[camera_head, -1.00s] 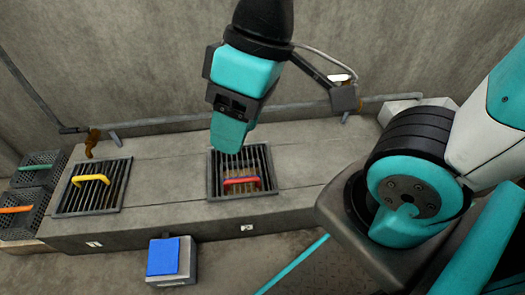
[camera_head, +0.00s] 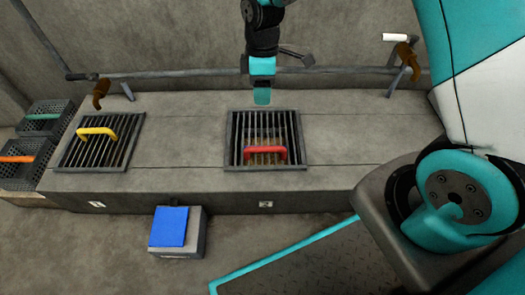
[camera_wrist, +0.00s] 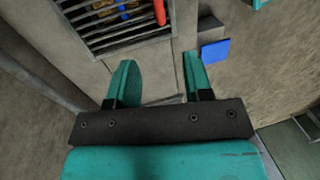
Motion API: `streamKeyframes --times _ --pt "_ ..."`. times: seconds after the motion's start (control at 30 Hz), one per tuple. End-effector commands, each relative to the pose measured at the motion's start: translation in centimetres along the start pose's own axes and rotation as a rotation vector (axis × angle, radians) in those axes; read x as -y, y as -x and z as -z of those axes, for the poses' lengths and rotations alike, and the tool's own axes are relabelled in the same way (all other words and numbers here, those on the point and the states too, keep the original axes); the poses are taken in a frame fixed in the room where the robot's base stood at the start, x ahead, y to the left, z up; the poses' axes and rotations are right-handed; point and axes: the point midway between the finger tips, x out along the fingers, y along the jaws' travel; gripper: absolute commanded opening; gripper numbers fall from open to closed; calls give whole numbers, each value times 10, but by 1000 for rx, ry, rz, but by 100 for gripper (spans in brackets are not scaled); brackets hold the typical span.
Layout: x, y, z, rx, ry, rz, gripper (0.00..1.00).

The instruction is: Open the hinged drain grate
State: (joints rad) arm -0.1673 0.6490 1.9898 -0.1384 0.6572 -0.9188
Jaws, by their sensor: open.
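Two dark barred grates are set in the long concrete ledge. The middle grate (camera_head: 234,140) has a red handle (camera_head: 265,150) near its front edge and lies flat; something brownish shows under its bars. The left grate (camera_head: 128,150) has a yellow handle (camera_head: 97,132) and also lies flat. My gripper (camera_head: 262,97) is above the ledge, behind the middle grate. In the wrist view, my gripper (camera_wrist: 161,75) is open and empty, its two teal fingers apart. The barred grate (camera_wrist: 88,28) with the red handle (camera_wrist: 160,12) shows at the top, beyond the fingers and clear of them.
A grey box with a blue top (camera_head: 169,227) stands on the floor before the ledge. Mesh baskets (camera_head: 47,118) with green and orange handles sit at the left. A pipe (camera_head: 170,74) and brackets run along the back wall. The ledge right of the middle grate is clear.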

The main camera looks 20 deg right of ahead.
Motion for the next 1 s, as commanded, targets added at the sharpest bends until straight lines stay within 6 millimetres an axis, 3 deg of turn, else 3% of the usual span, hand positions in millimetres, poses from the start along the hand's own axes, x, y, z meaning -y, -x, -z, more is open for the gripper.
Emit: streamKeyframes --times 0.27,0.7,1.0 --pt "-6 -40 -1 11 19 5 46" --pt "-5 -141 -2 12 18 6 46" --pt "-5 -180 -3 10 18 4 46"
